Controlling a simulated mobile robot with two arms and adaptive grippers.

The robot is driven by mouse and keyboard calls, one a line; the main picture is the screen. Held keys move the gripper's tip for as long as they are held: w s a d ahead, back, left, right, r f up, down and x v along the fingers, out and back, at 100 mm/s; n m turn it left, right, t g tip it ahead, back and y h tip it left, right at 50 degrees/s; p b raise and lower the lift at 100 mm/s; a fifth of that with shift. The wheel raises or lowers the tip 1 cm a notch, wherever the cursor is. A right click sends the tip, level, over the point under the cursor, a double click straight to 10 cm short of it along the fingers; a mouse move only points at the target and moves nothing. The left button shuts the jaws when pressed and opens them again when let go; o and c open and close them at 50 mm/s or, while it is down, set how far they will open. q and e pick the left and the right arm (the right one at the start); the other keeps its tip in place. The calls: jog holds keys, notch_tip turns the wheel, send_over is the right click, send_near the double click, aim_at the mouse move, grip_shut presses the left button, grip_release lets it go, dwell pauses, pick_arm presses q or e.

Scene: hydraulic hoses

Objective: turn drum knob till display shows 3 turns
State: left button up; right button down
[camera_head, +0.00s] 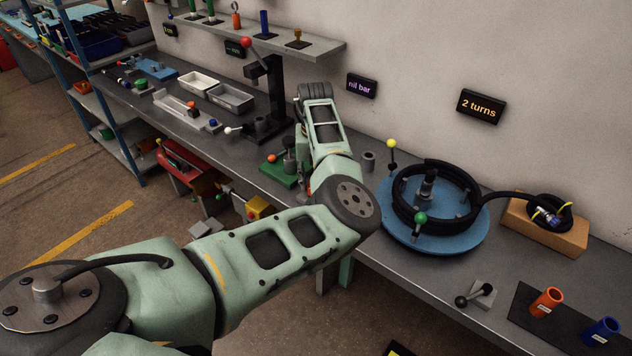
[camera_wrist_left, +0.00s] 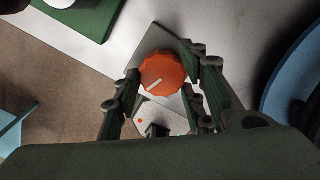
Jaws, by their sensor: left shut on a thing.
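The orange knob (camera_wrist_left: 162,73) with a white pointer mark sits on a light grey plate (camera_wrist_left: 150,44) in the left wrist view. My left gripper (camera_wrist_left: 162,68) is shut on the knob, with its dark green fingers on either side. The display (camera_head: 481,106) on the wall reads "2 turns". The blue drum (camera_head: 390,238) carries a coil of black hose (camera_head: 405,212) and stands right of my arm. Its edge also shows in the left wrist view (camera_wrist_left: 292,75). My right gripper is not in view.
A green block (camera_head: 275,172) lies left of my arm, and a black stand (camera_head: 277,90) rises behind it. A wooden block (camera_head: 545,236) bears the hose end right of the drum.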

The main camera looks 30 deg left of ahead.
pick_arm(q)
jog(key=o, duration=1.1)
jog(key=shift+s+a, duration=0.1)
jog(key=shift+a, duration=0.1)
jog(key=shift+r, duration=0.1)
notch_tip(320, 180, up, 12)
jog(key=shift+f, duration=0.1)
jog(key=shift+o, duration=0.2)
